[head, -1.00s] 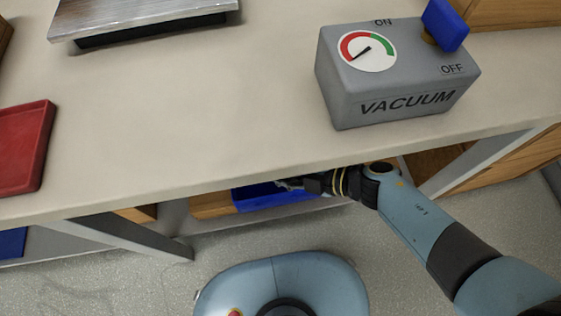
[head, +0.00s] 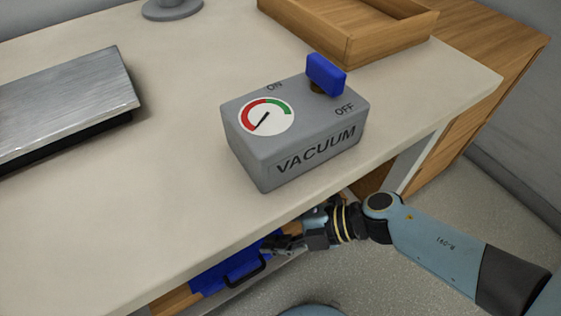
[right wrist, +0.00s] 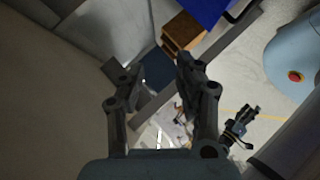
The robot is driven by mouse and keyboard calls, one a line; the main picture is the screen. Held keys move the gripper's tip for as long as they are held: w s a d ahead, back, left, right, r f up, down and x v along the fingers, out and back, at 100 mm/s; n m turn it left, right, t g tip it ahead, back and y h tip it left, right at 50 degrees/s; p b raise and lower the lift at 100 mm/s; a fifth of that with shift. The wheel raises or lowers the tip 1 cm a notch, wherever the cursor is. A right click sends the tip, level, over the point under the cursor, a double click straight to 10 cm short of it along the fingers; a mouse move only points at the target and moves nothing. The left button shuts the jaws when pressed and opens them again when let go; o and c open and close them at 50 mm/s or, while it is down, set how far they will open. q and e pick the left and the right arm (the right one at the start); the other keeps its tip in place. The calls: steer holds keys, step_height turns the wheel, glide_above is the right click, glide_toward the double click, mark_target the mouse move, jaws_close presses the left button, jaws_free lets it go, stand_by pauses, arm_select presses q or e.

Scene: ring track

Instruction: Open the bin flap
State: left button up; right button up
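The blue bin flap (head: 232,266) with a black bar handle (head: 247,271) is below the table's front edge in the head view, partly hidden by the tabletop. It also shows in the right wrist view as a blue panel (right wrist: 208,10) at the top. My right gripper (head: 276,247) is below the table edge, close to the flap's right end; I cannot tell if it touches. In the right wrist view its fingers (right wrist: 160,70) are apart with nothing between them. A small black jointed part (right wrist: 240,125) there looks like my left gripper; its fingers are unclear.
The table edge overhangs the flap. A grey vacuum box (head: 300,135) with a blue knob (head: 326,75) stands on the table above my right gripper. A metal-topped slab (head: 65,100) is at left, a wooden tray (head: 350,45) at the back. A table leg (head: 415,165) stands at right.

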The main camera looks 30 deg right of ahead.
steer(key=shift+v, duration=1.2)
